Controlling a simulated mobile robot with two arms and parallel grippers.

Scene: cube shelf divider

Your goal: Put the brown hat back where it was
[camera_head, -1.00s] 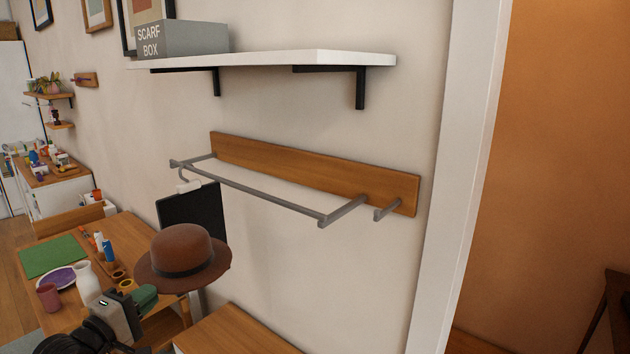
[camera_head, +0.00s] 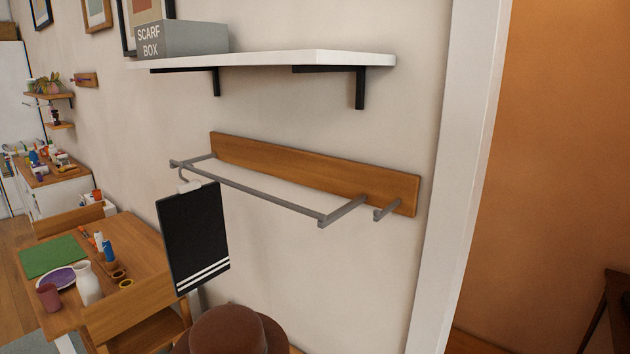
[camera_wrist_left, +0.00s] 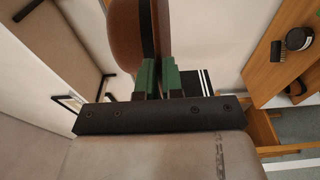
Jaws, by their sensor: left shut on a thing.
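The brown hat (camera_head: 228,330) is at the bottom edge of the head view, in front of and below the wall rack (camera_head: 315,172). Its lower part is cut off by the frame. In the left wrist view the hat (camera_wrist_left: 127,32) stands at the fingers of my left gripper (camera_wrist_left: 158,78), whose green pads are shut on its brim. My left gripper is out of the head view. The rack has a wooden board, a grey rail and a short peg (camera_head: 386,212) at its right end, which is empty. My right gripper is not in view.
A white shelf (camera_head: 300,57) with a grey scarf box (camera_head: 183,38) is above the rack. A black striped item (camera_head: 195,235) hangs from the rail's left end. A cluttered wooden table (camera_head: 135,240) is at left. A white door frame (camera_head: 455,180) borders the wall at right.

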